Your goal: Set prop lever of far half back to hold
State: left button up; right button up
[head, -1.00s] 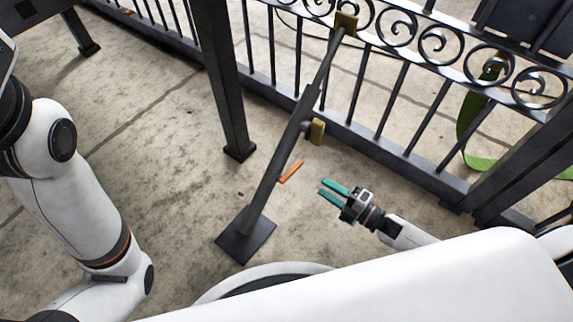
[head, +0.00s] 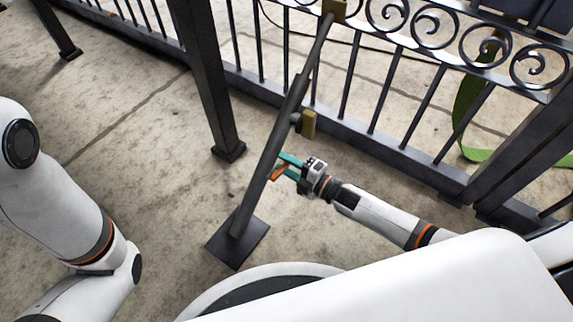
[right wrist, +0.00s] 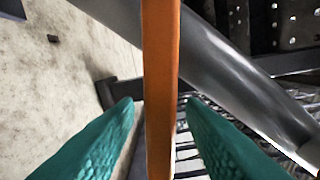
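The prop (head: 266,160) is a dark slanted bar running from a square foot plate (head: 238,243) on the ground up to a brass bracket on the gate. Its orange lever (head: 278,173) sticks out at the lower part of the bar. My right gripper (head: 284,166) is at the lever with its teal fingers open. In the right wrist view the orange lever (right wrist: 160,90) runs between the two fingertips (right wrist: 160,104), with a gap visible on each side. The grey bar (right wrist: 235,75) passes behind it. My left gripper is out of view; only my left arm shows.
The iron scroll gate (head: 400,110) stands behind the prop. A dark post (head: 205,85) stands left of it. A brass block (head: 308,124) sits on the bar's side above my right gripper. A green strap (head: 468,120) lies at right. Concrete floor at left is open.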

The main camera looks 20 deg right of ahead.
grip_shut()
jog(key=shift+f, duration=0.1)
jog(key=s+a+f+m+p, duration=0.3)
jog(key=a+f+m, duration=0.1)
jog(key=m, duration=1)
jog(key=shift+s+f, duration=0.15)
jog(key=shift+f, duration=0.2)
dwell(0.3)
jog(key=shift+m, duration=0.3)
